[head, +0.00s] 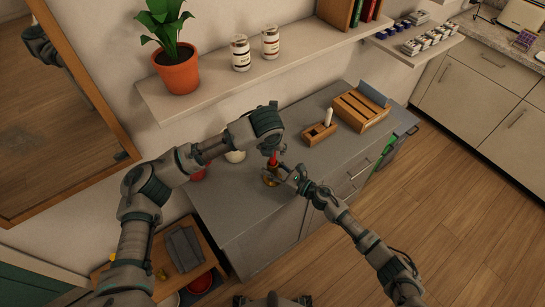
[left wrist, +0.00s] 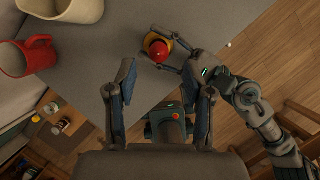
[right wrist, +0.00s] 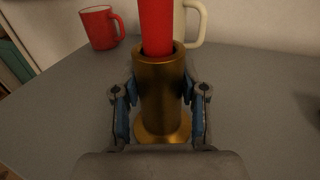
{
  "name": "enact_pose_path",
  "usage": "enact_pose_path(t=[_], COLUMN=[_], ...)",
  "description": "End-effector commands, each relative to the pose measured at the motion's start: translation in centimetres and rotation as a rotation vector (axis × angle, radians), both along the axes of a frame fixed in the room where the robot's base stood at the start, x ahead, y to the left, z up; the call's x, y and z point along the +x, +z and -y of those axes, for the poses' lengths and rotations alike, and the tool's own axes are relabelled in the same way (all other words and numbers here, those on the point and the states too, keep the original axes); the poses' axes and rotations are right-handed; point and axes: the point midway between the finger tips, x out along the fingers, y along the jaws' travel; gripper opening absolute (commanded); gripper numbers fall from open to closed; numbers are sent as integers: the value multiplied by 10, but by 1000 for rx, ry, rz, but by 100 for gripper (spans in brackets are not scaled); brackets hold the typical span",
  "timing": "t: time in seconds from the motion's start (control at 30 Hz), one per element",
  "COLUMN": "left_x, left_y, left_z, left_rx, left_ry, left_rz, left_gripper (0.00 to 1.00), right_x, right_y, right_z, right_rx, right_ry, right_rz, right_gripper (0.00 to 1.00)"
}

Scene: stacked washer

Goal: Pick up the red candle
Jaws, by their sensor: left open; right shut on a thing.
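The red candle (right wrist: 156,28) stands upright in a brass candle holder (right wrist: 160,88) in the right wrist view. In the head view the candle (head: 274,158) rises from the holder near the cabinet's front edge. My right gripper (right wrist: 160,100) is shut on the holder's stem, one finger on each side. My left gripper (left wrist: 165,78) is open above the candle. In the left wrist view the candle (left wrist: 158,50) shows end-on, just beyond the gap between its fingers. Whether a left finger touches the candle cannot be told. The left arm partly hides the candle in the head view.
A red mug (left wrist: 36,54) and a cream mug (left wrist: 80,10) stand beside the holder on the grey cabinet top (head: 240,200). A small wooden box (head: 318,134) and a slatted wooden box (head: 358,110) stand to the right. A shelf (head: 205,82) hangs above.

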Motion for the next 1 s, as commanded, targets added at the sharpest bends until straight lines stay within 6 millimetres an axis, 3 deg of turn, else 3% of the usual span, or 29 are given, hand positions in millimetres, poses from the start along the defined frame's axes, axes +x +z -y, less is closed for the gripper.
enact_pose_path(t=[0.33, 0.63, 0.83, 0.87, 1.0], left_x=[24, 26, 26, 26, 26], left_y=[-40, -46, -46, -46, -46], left_z=[1, 2, 1, 1, 1], left_rx=[-1, -3, -2, -2, -2], left_ry=[2, 0, 0, 0, 0], left_rz=[-1, 2, 1, 1, 1], left_gripper=[52, 52, 4, 0, 0], right_x=[0, 0, 0, 0, 0], right_y=[-1, -1, -1, -1, -1], right_z=[0, 0, 0, 0, 0], right_rx=[0, 0, 0, 0, 0], right_ry=[0, 0, 0, 0, 0], right_rz=[-1, -1, -1, -1, -1], right_gripper=[1, 1, 1, 1, 1])
